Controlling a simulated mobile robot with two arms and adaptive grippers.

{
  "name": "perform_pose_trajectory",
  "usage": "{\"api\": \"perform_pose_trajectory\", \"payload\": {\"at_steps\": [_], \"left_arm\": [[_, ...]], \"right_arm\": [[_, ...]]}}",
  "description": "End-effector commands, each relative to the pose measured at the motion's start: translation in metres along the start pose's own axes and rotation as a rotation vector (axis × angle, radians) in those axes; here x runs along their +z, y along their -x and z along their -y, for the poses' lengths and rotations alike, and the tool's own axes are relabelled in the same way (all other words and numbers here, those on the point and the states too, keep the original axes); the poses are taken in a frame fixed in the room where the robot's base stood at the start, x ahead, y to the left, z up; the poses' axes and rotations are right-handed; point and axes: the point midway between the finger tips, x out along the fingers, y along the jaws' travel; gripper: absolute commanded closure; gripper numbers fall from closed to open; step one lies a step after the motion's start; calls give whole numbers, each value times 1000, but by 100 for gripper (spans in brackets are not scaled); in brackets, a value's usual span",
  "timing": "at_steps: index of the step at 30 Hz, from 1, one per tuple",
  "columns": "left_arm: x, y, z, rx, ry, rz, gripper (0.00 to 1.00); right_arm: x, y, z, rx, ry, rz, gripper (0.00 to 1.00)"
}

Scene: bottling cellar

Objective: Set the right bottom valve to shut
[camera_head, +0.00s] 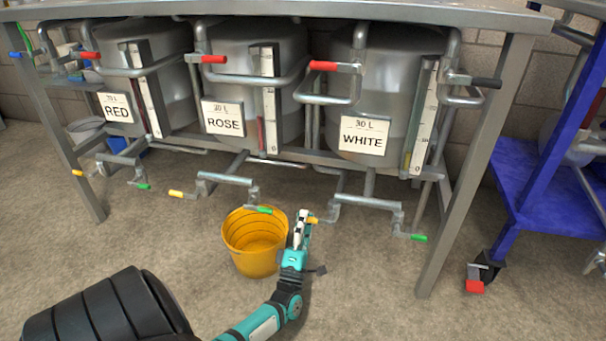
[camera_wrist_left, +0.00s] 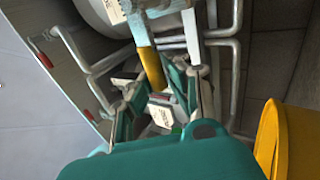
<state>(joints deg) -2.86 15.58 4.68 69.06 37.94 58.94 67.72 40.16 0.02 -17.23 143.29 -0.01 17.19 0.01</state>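Under the WHITE tank (camera_head: 375,75), at the right of the frame, is bottom pipework with a yellow handle (camera_head: 313,220) at its left end and a green handle (camera_head: 419,238) at its right end. My left gripper (camera_head: 303,222) is right beside the yellow handle, with its fingers pointing up toward the pipework. In the left wrist view the yellow handle (camera_wrist_left: 152,68) lies just ahead of and between the spread fingers of the gripper (camera_wrist_left: 160,100). The fingers look open; whether one touches the handle is not clear. My right gripper is not in view.
A yellow bucket (camera_head: 255,245) stands on the floor just left of my left gripper; it also shows in the left wrist view (camera_wrist_left: 285,145). RED and ROSE tanks (camera_head: 235,70) stand to the left. A metal frame leg (camera_head: 470,170) and a blue cart (camera_head: 545,185) bound the right side.

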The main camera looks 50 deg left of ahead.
Motion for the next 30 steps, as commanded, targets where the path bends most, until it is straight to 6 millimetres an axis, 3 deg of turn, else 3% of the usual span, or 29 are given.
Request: {"api": "perform_pose_trajectory", "payload": {"at_steps": [1,5,17,30], "left_arm": [[0,0,0,-1,-1,0,79],[-1,-2,0,1,-2,0,62],[-2,-9,-8,4,-1,-1,61],[0,-49,-72,9,0,-2,61]], "right_arm": [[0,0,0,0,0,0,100],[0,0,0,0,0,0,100],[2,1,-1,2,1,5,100],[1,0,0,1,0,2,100]]}}
